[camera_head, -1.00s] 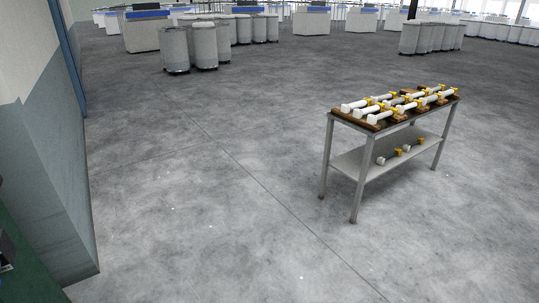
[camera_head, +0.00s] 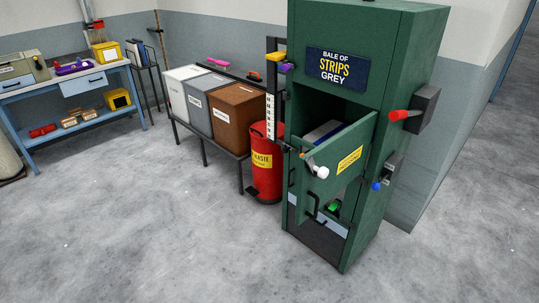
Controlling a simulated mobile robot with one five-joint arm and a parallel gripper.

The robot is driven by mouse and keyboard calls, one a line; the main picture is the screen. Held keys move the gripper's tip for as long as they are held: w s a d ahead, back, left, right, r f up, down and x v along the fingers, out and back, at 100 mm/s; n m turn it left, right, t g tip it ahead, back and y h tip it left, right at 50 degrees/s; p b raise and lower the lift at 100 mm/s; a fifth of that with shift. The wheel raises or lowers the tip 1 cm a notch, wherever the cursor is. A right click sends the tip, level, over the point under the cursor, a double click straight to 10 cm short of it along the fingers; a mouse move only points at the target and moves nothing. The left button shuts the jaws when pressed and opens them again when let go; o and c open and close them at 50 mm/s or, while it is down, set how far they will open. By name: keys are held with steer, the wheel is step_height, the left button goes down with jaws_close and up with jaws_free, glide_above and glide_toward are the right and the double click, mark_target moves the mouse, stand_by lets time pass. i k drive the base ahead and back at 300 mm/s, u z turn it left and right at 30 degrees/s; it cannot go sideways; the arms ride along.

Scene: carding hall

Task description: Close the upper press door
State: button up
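The green press (camera_head: 417,62) stands right of centre in the head view, with a "BALE OF STRIPS GREY" sign (camera_head: 337,69) on its front. Its upper door (camera_head: 322,189) stands partly open. It seems hinged on the right, its left edge swung out towards me. The door bears a yellow label (camera_head: 349,160) and a white knob (camera_head: 321,172). Above its top edge, something whitish and blue (camera_head: 322,132) shows inside the chamber. My gripper is not in view.
A red waste bin (camera_head: 266,180) and a low table with white, grey and brown boxes (camera_head: 234,106) stand left of the press. Red (camera_head: 398,115) and blue (camera_head: 376,186) levers stick out on its right side. A blue workbench (camera_head: 93,84) is far left. Floor in front is clear.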

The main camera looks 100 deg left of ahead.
mark_target(345, 155)
steer(key=u, duration=0.95)
steer(key=k, duration=0.25)
steer(key=u, duration=1.7)
steer(key=i, duration=1)
steer(key=u, duration=0.25)
steer(key=k, duration=0.55)
steer(key=u, duration=1.85)
steer(key=k, duration=0.6)
steer(key=u, duration=0.05)
